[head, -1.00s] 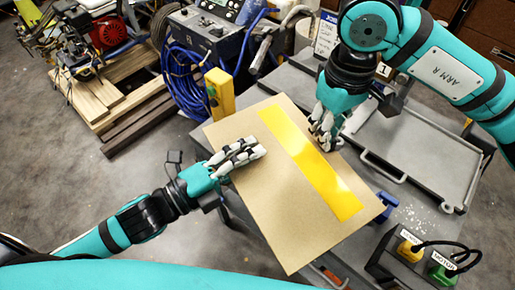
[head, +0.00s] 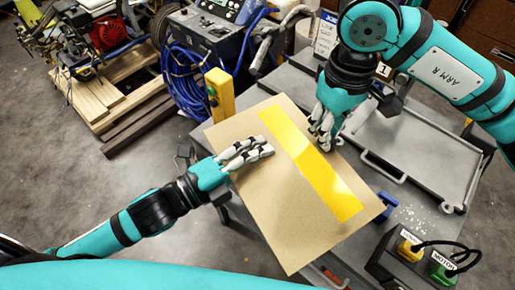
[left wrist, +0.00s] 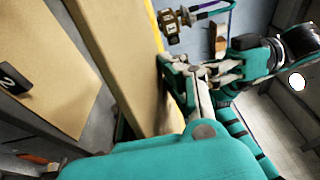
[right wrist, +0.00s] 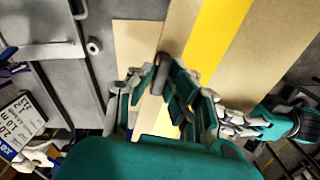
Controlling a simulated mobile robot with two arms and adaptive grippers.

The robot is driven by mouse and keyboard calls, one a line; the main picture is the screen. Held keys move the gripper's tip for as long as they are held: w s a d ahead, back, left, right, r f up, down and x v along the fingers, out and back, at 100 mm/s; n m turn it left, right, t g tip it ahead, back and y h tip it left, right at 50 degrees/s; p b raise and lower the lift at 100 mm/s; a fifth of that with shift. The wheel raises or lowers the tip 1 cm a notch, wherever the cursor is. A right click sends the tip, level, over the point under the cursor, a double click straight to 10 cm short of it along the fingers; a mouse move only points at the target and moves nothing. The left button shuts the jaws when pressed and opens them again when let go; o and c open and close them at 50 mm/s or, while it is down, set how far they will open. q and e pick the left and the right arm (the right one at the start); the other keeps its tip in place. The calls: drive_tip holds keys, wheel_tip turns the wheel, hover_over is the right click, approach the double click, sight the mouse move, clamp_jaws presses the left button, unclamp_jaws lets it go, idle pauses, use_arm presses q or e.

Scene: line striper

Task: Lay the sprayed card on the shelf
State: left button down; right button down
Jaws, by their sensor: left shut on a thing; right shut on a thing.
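The sprayed card (head: 290,215) is a tan sheet with a glossy yellow stripe (head: 310,165), held tilted above the grey cart in the head view. My left gripper (head: 248,153) is shut on its left edge, with fingers lying over the face. My right gripper (head: 322,128) is shut on its upper right edge, near the stripe. The card also shows in the left wrist view (left wrist: 125,60) and the right wrist view (right wrist: 260,50). I cannot tell which surface is the shelf.
A grey tray with a rail (head: 425,150) lies right of the card. Another tan sheet (left wrist: 45,65), beside a black tag marked 2 (left wrist: 13,78), lies below in the left wrist view. A yellow post (head: 219,95) and a switch box (head: 425,258) stand close to the card.

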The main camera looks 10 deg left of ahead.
drive_tip(key=c, duration=1.2)
unclamp_jaws()
